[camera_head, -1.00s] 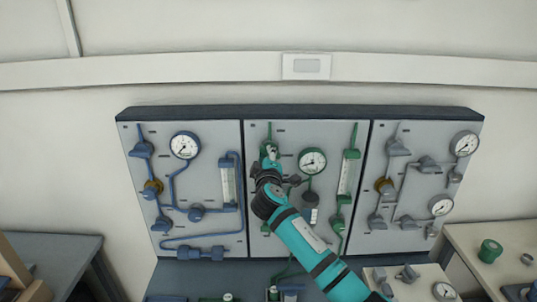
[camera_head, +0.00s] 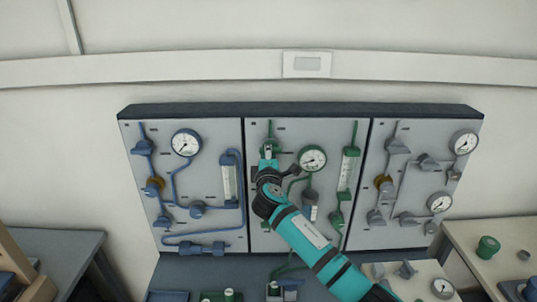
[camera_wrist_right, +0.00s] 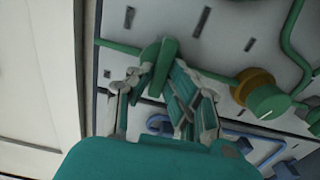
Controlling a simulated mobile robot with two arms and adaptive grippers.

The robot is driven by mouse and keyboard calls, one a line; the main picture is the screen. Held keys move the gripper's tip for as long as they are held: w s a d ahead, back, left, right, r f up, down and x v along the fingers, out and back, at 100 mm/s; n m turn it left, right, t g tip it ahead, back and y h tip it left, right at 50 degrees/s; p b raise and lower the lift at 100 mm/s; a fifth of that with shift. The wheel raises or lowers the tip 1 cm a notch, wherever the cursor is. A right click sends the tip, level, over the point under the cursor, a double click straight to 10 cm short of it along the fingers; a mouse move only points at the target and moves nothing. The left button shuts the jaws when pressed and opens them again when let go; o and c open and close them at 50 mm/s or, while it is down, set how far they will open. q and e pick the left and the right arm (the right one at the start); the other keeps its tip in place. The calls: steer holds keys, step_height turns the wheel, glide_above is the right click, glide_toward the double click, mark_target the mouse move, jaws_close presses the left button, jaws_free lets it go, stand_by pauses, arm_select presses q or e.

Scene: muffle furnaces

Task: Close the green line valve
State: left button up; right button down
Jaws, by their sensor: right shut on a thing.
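The green line runs on the middle panel (camera_head: 335,128). Its upper-left valve is mostly hidden by my right gripper (camera_head: 268,153) in the head view. In the right wrist view, the green valve handle (camera_wrist_right: 166,58) stands on the green pipe (camera_wrist_right: 213,75), crosswise to it. My right gripper (camera_wrist_right: 163,82) is shut on this handle, with its fingers on either side. My left gripper is in neither view.
A brass-and-green regulator (camera_wrist_right: 255,88) sits close by on the same line. A green-ringed gauge (camera_head: 312,158) and a flowmeter (camera_head: 348,172) are to the right. Blue-line (camera_head: 186,144) and grey-line (camera_head: 464,142) gauges flank the middle panel.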

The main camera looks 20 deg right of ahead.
steer(key=c, duration=1.3)
jaws_free()
steer(key=v, duration=1.2)
